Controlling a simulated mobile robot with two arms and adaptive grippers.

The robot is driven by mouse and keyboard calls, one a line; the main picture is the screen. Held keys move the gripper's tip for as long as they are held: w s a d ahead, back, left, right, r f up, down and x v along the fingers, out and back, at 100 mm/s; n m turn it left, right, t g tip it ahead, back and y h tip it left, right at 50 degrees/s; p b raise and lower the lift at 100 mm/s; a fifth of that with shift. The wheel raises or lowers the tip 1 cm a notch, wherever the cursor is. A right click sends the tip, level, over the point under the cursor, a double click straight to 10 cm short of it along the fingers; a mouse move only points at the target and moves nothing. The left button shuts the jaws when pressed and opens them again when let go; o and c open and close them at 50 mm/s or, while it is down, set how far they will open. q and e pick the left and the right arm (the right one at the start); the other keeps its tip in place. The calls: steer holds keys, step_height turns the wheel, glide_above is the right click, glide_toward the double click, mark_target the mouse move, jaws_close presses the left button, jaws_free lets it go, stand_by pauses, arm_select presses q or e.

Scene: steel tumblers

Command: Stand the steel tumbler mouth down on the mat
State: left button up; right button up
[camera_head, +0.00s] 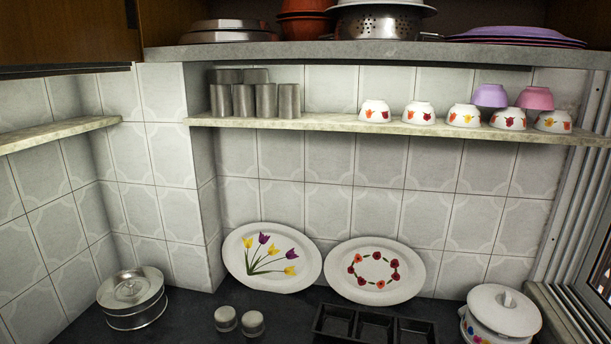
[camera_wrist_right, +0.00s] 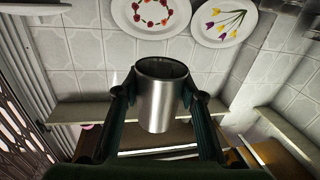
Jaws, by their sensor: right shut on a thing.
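My right gripper (camera_wrist_right: 158,96) shows in the right wrist view, with its two fingers shut on opposite sides of a shiny steel tumbler (camera_wrist_right: 157,108). The wrist picture is upside down against the head view. The tumbler's dark open mouth is at the picture's top end, toward the plates, so it points down in the room. Nothing shows under the tumbler. Neither gripper is in the head view, and my left gripper is in no view. I cannot make out a mat in either view. Several similar steel tumblers (camera_head: 265,100) stand grouped on the wall shelf.
Two decorated plates (camera_head: 272,258) (camera_head: 376,272) lean on the tiled wall. On the dark counter are a steel pot (camera_head: 132,298), two small grey round things (camera_head: 238,321), a black divided tray (camera_head: 353,326) and a white lidded pot (camera_head: 502,312). Bowls (camera_head: 464,115) line the shelf (camera_head: 330,123).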

stand_by(0.3)
steer(key=s+r, duration=0.8)
steer(key=s, duration=0.2)
steer(key=shift+r, duration=0.1)
steer(key=w+a+r+n+g+y, duration=0.3)
steer(key=a+n+y, duration=0.3)
steer(key=y, duration=0.2)
steer(key=w+a+r+n+g+y, duration=0.3)
steer(key=a+r+n+g+y, duration=0.2)
steer(key=a+n+g+y, duration=0.1)
steer(key=shift+w+a+y, duration=0.4)
steer(key=shift+a+y, duration=0.1)
steer(key=shift+y, duration=0.4)
